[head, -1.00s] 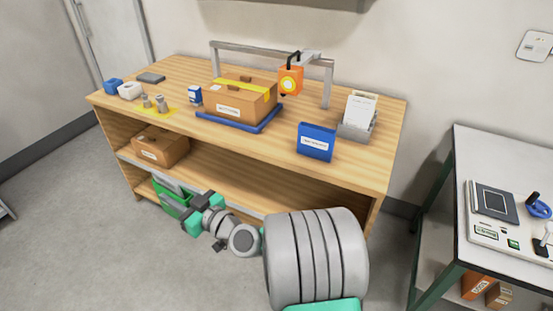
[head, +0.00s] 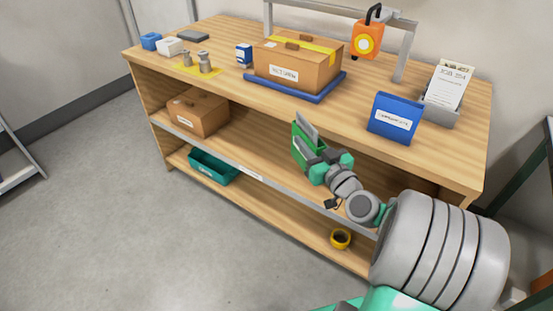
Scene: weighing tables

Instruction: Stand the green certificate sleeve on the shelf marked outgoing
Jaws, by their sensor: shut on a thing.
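My gripper (head: 312,160) is shut on the green certificate sleeve (head: 297,146), with pale grey sheets showing at its top. The sleeve is nearly upright, slightly tilted. In the head view it overlaps the opening between the tabletop and the middle shelf (head: 272,166) of the wooden bench. I cannot tell whether it is inside the opening or touches the shelf. The shelf's grey front edge bears a small white label (head: 249,173), too small to read. My gripper and wrist hide part of this shelf.
A cardboard box (head: 200,112) stands at the middle shelf's left end. A teal tray (head: 213,168) and a yellow tape roll (head: 340,239) are on the bottom shelf. A blue labelled holder (head: 395,118) stands near the tabletop's front edge. The middle shelf between box and gripper is clear.

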